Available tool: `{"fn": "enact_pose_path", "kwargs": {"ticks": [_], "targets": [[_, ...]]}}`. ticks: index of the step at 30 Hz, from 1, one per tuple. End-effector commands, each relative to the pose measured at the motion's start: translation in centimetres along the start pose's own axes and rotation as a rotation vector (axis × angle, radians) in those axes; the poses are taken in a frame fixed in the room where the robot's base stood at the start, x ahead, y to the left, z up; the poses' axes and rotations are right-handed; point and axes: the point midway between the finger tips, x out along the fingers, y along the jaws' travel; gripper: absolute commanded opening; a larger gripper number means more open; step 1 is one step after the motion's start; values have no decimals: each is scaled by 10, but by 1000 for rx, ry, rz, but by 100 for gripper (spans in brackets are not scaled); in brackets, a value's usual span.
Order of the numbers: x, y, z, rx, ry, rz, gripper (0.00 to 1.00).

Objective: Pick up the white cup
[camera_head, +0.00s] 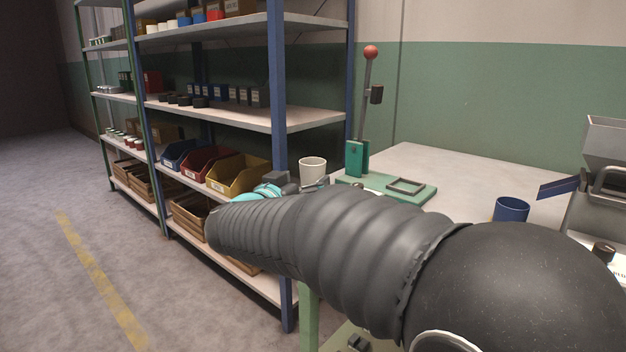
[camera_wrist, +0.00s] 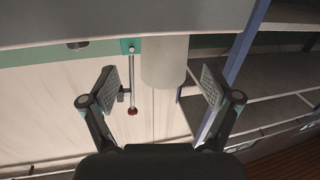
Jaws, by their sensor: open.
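The white cup (camera_head: 312,170) stands upright at the left end of the pale table, its lower part partly hidden by my gripper and arm in the head view. My gripper (camera_head: 280,186) is just left of the cup there, mostly hidden behind my dark arm. In the wrist view, which is upside down, the cup (camera_wrist: 165,64) lies between the lines of the two fingers. My gripper (camera_wrist: 160,86) is open and empty, with a gap on each side of the cup. I cannot tell how far the fingertips are from it in depth.
A green lever press (camera_head: 358,158) with a red knob stands right of the cup; its lever also shows in the wrist view (camera_wrist: 132,80). A blue cup (camera_head: 511,209) stands further right. A shelf post (camera_head: 279,120) and coloured bins (camera_head: 236,175) are close on the left.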

Motion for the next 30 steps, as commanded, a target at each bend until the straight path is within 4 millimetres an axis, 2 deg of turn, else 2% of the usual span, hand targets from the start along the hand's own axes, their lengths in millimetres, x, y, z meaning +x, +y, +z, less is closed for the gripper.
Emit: {"fn": "enact_pose_path", "kwargs": {"ticks": [9, 17, 20, 25, 26, 30], "targets": [[42, -3, 0, -1, -1, 3, 88], [47, -4, -1, -1, 0, -1, 88], [47, -4, -1, -1, 0, 0, 68], [46, -4, -1, 0, -1, 0, 26], [46, -4, -1, 0, -1, 0, 22], [46, -4, -1, 0, 0, 0, 22]]}}
